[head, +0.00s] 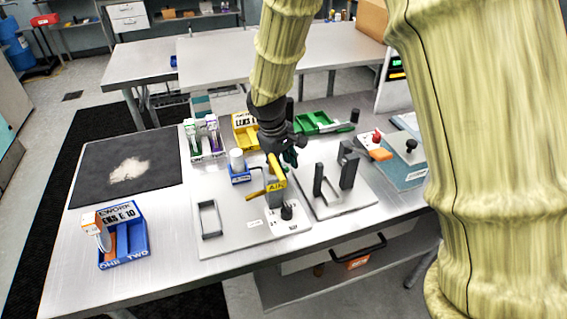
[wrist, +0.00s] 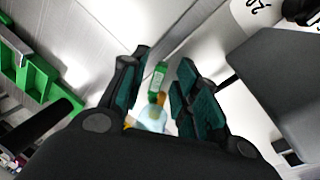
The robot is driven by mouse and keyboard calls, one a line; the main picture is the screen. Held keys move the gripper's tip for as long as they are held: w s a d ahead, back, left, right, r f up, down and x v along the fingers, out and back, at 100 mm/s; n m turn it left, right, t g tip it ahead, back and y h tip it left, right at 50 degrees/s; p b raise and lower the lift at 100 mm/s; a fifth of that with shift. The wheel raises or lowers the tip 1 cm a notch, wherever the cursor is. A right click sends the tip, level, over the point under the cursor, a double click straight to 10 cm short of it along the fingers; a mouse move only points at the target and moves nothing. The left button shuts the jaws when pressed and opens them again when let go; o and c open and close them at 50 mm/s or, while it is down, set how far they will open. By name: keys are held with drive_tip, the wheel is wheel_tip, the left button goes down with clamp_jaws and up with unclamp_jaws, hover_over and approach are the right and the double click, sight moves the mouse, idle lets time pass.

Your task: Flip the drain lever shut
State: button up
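A grey block with a yellow top marked AIR (head: 277,184) stands on a pale plate in the head view. A yellow lever (head: 254,196) sticks out from its left side, roughly level. No drain label is readable, so I cannot tell surely that this is the drain lever. My gripper (head: 287,156) points down just above and behind the block, apart from the lever. In the wrist view its teal finger pads (wrist: 172,85) stand apart. A small green piece (wrist: 157,76) and a pale bluish piece with yellow (wrist: 152,117) show between or beyond them; neither looks gripped.
The pale plate (head: 232,242) also carries a grey frame (head: 209,219) and a black knob (head: 287,211). A blue holder with a white cylinder (head: 237,160) stands left of my gripper. A dark grey bracket (head: 347,165) stands right. The front-left table is clear beyond a blue bin (head: 126,250).

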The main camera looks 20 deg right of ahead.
clamp_jaws()
drive_tip(key=shift+s+a+m+p, duration=0.1)
drive_tip(key=shift+a+m+p, duration=0.2)
drive_tip(key=shift+m, duration=0.4)
drive_tip(key=shift+d, duration=0.1)
drive_tip(key=shift+o, duration=0.8)
unclamp_jaws()
drive_tip(key=shift+r, duration=0.1)
drive_tip(key=v, duration=1.1)
drive_tip(key=shift+a+r, duration=0.25)
drive_tip(key=shift+r, duration=0.1)
